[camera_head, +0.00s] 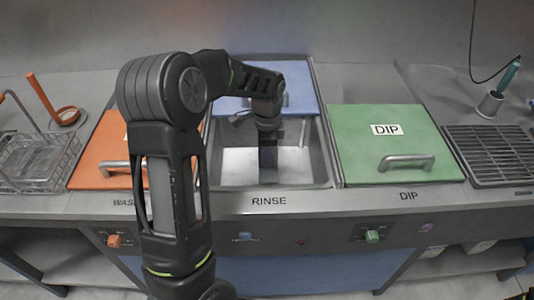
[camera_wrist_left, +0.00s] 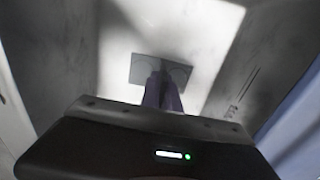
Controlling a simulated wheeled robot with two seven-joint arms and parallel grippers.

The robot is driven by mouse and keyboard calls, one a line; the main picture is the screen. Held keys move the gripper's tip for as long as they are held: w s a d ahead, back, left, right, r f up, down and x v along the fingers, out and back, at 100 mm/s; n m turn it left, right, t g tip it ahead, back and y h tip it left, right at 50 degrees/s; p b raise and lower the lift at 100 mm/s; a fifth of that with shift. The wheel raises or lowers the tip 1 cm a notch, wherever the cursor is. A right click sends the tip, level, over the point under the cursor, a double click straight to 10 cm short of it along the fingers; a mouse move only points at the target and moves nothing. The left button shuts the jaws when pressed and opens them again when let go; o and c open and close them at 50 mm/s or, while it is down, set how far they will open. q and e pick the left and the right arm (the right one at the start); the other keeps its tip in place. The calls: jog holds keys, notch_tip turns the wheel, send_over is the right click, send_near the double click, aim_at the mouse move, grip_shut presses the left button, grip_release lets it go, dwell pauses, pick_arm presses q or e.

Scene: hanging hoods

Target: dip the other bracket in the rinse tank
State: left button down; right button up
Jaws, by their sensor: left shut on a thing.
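The rinse tank (camera_head: 226,178) is open in the middle of the counter, with "RINSE" marked on its front edge. My left arm reaches over it, and my left gripper (camera_head: 268,160) points down into the tank. In the left wrist view, my left gripper (camera_wrist_left: 162,95) is shut on a small grey bracket (camera_wrist_left: 148,66), which shows as a flat plate beyond the fingertips against the pale tank floor. The bracket is hidden in the head view. I cannot tell whether it touches liquid or the floor. My right gripper is out of view.
The rinse tank's blue lid (camera_head: 305,98) is at the back of the opening. An orange lid (camera_head: 88,170) covers the wash tank at left, and a green lid (camera_head: 365,152) covers the dip tank at right. A wire basket (camera_head: 40,165) and a drain rack (camera_head: 495,155) flank them.

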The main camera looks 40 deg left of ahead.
aim_at(267, 170)
pick_arm(q)
jog(key=shift+f+b, duration=1)
jog(key=shift+f, duration=0.9)
dwell(0.8)
notch_tip(267, 170, up, 19)
jog(key=p, duration=1.4)
jog(key=shift+f, duration=0.2)
dwell(0.4)
